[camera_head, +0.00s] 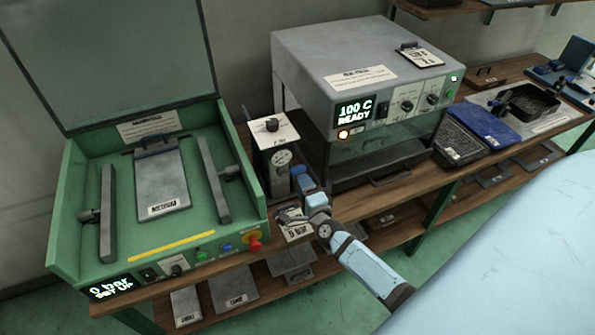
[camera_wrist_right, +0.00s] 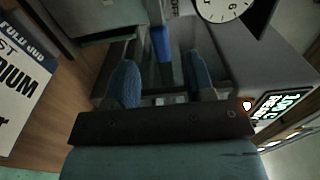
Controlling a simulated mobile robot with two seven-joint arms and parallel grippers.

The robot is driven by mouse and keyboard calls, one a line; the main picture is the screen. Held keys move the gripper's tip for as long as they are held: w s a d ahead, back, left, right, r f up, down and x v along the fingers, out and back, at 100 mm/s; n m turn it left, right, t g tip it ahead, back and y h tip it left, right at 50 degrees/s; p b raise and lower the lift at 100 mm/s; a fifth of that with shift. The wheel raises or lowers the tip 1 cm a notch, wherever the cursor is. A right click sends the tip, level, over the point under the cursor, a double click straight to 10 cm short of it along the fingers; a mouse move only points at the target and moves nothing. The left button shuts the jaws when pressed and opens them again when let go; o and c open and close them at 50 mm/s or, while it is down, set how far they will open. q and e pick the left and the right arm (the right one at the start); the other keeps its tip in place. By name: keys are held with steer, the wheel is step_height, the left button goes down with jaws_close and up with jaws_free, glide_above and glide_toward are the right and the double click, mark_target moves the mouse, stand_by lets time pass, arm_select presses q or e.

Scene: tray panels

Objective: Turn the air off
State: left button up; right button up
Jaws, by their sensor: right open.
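The air unit (camera_head: 273,130) is a dark box with a pale top plate, a black knob and a round gauge (camera_head: 281,157). It stands between the green press and the grey oven. The gauge also shows at the top of the right wrist view (camera_wrist_right: 222,5). A blue handle (camera_wrist_right: 161,44) shows in that view, beyond and between my fingertips. My right gripper (camera_wrist_right: 161,82) is open, with one blue-padded finger on each side and nothing between them. My left gripper is not seen.
The green press (camera_head: 80,256) at left has its lid up, and its display reads 0 bar, SET UP. The grey oven (camera_head: 345,60) reads 100 C READY. A label card (camera_head: 297,232) lies beside my right gripper. Flat panels fill the lower shelf.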

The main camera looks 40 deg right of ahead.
steer(key=v, duration=0.7)
steer(key=shift+s+b, duration=0.3)
steer(key=shift+b, duration=0.1)
steer(key=shift+a, duration=0.15)
steer(key=s+a+f+n+g+y+p, duration=0.1)
steer(key=s+a+n+g+y, duration=0.2)
steer(key=n, duration=0.9)
steer(key=s+a+f+n+g+y+p, duration=0.1)
steer(key=s+a+n+g+y+p, duration=0.1)
steer(key=s+a+n, duration=0.8)
steer(key=a+n+g+y, duration=0.1)
steer(key=a+y, duration=0.1)
steer(key=a, duration=0.1)
steer(key=shift+s+f+n+g, duration=0.25)
steer(key=shift+f+n+g, duration=0.05)
steer(key=shift+f+n, duration=0.1)
